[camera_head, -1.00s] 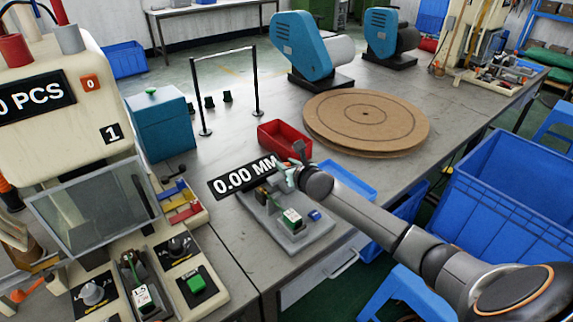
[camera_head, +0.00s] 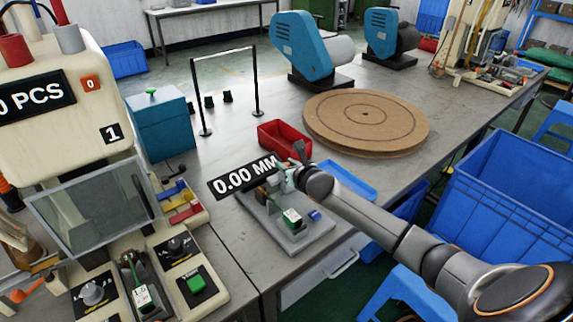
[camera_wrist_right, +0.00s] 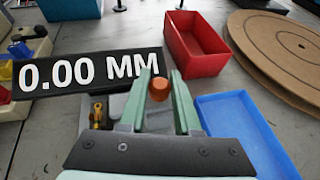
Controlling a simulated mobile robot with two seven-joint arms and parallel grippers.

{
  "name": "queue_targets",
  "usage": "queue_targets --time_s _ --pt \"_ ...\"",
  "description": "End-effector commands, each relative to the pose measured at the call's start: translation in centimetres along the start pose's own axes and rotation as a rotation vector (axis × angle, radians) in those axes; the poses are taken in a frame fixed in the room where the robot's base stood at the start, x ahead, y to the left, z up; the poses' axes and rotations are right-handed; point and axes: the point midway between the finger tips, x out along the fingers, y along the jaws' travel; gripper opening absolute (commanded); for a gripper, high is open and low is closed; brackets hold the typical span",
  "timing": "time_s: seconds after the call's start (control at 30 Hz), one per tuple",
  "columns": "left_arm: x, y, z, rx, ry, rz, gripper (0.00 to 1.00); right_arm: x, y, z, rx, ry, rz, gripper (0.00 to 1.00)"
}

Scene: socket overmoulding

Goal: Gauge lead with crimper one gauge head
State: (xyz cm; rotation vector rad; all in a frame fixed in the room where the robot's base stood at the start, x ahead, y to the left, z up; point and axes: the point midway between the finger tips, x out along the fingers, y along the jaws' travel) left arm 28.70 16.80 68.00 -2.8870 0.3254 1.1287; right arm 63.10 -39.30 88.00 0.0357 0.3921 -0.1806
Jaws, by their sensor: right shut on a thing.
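The gauge has a grey base (camera_head: 300,236) on the table, with a small white-faced green block (camera_head: 291,216) on it. A black display reading 0.00 MM (camera_head: 245,176) stands above it; it also shows in the wrist view (camera_wrist_right: 90,72). My right gripper (camera_wrist_right: 158,92) is over the back of the gauge base. Its pale green fingers are closed around a small orange-brown rounded piece (camera_wrist_right: 158,88), mostly hidden between them. A brass-coloured part (camera_wrist_right: 97,113) of the gauge shows left of the fingers. The lead cannot be made out. My left gripper is out of view.
A red bin (camera_head: 285,139) stands behind my right gripper, and a blue tray (camera_head: 346,180) lies right of it. A round brown board (camera_head: 366,120) lies farther back. The crimping press (camera_head: 60,130) stands at left. A large blue crate (camera_head: 510,200) is beyond the right table edge.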

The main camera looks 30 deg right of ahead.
Motion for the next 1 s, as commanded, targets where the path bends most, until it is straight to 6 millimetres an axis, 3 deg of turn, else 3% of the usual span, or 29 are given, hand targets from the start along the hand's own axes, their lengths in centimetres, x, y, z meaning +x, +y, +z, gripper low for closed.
queue_targets --time_s 0.4,0.7,1.0 --pt "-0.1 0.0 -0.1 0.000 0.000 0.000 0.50 0.0 0.1 0.0 0.000 0.001 0.000 0.00" --pt "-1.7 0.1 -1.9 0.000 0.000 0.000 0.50 -1.1 3.9 -0.2 -0.001 0.005 0.002 0.00" --pt "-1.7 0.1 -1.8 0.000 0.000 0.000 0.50 -1.1 4.7 -0.6 0.000 0.001 0.005 0.00"
